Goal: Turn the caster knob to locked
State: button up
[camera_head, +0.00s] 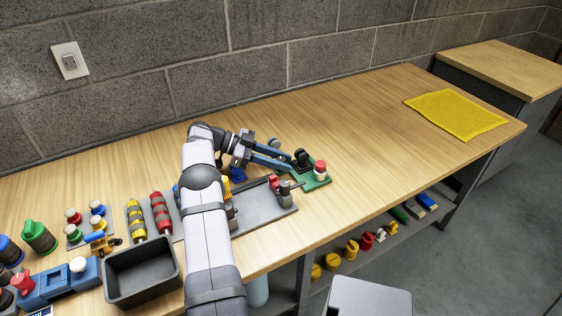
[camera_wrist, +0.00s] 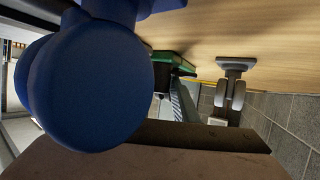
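The caster with its grey twin wheels (camera_wrist: 232,90) shows in the wrist view, right of centre. In the head view a small black part (camera_head: 301,156), perhaps the same caster, sits behind the green base (camera_head: 318,183). I cannot tell which part is the caster knob or how it is turned. My gripper (camera_head: 287,163) reaches right over the bench, with its two blue-grey fingers apart and nothing clearly between them. Its tips are just left of the black part; contact cannot be told. A blue rounded thing (camera_wrist: 90,85) fills the wrist view's left side.
A red-and-white knob (camera_head: 320,169) stands on the green base. A grey tray (camera_head: 262,215) with fittings lies in front of my gripper. A black bin (camera_head: 140,274) and several coloured knobs are at left. The bench is clear toward the yellow mat (camera_head: 455,114).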

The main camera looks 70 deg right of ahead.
aim_at(280, 159)
jog(key=shift+o, duration=1.2)
notch_tip(280, 159, up, 10)
jog(key=shift+f, duration=0.1)
